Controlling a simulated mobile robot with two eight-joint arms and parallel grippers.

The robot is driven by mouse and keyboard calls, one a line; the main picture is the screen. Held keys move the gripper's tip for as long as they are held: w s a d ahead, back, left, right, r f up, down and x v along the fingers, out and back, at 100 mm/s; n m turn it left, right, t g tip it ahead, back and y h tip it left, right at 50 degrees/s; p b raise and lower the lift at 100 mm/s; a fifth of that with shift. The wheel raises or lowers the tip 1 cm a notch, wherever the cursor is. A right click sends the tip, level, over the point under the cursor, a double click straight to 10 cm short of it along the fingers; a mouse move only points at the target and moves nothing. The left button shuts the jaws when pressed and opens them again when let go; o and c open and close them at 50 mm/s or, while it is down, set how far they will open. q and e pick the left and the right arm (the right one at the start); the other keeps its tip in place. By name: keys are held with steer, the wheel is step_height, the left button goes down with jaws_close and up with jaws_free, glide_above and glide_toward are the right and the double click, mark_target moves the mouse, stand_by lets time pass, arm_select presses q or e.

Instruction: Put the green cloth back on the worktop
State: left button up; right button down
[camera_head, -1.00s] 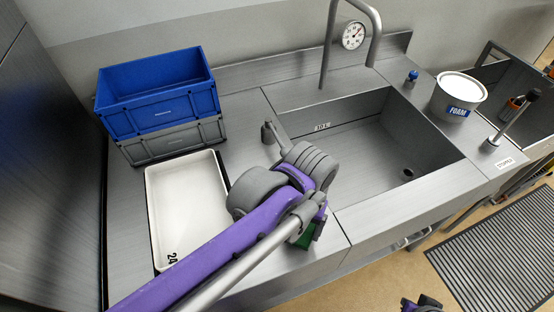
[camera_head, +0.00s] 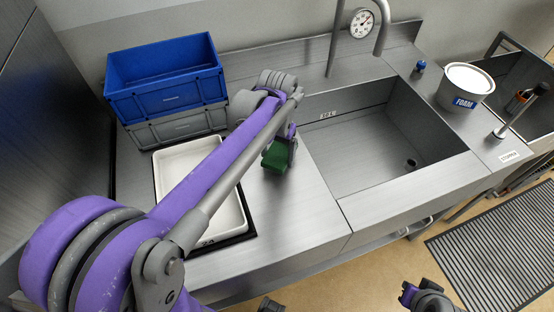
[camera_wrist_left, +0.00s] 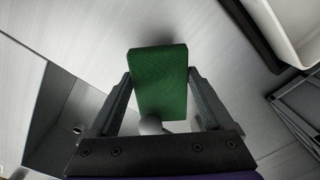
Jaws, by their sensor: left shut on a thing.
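The green cloth (camera_head: 275,157) is a small, thick green block shape. My left gripper (camera_head: 282,150) is shut on it, over the grey metal worktop (camera_head: 296,218) between the white tray and the sink. The left wrist view shows the cloth (camera_wrist_left: 160,78) between the two fingers, its far end sticking out past the tips. The worktop lies beneath it; I cannot tell whether the cloth touches it.
A white tray (camera_head: 236,222) lies left of the cloth, partly behind my left arm. A blue crate (camera_head: 165,95) stands on a grey crate (camera_head: 180,127) at the back left. The sink (camera_head: 385,140) is to the right, with a foam tub (camera_head: 465,88) beyond. The front worktop is clear.

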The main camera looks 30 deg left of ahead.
mark_target(277, 155)
arm_select(q)
step_height(277, 155, down, 4)
steer(key=shift+r, duration=0.2)
steer(key=shift+f, duration=0.2)
steer(key=shift+s+f+b, duration=0.15)
steer(key=shift+f+b, duration=0.25)
steer(key=shift+b, duration=0.1)
steer(key=o, duration=1.1)
step_height(277, 155, up, 13)
steer(key=shift+r+p, duration=0.15)
steer(key=shift+p, duration=0.8)
steer(key=shift+w, duration=0.2)
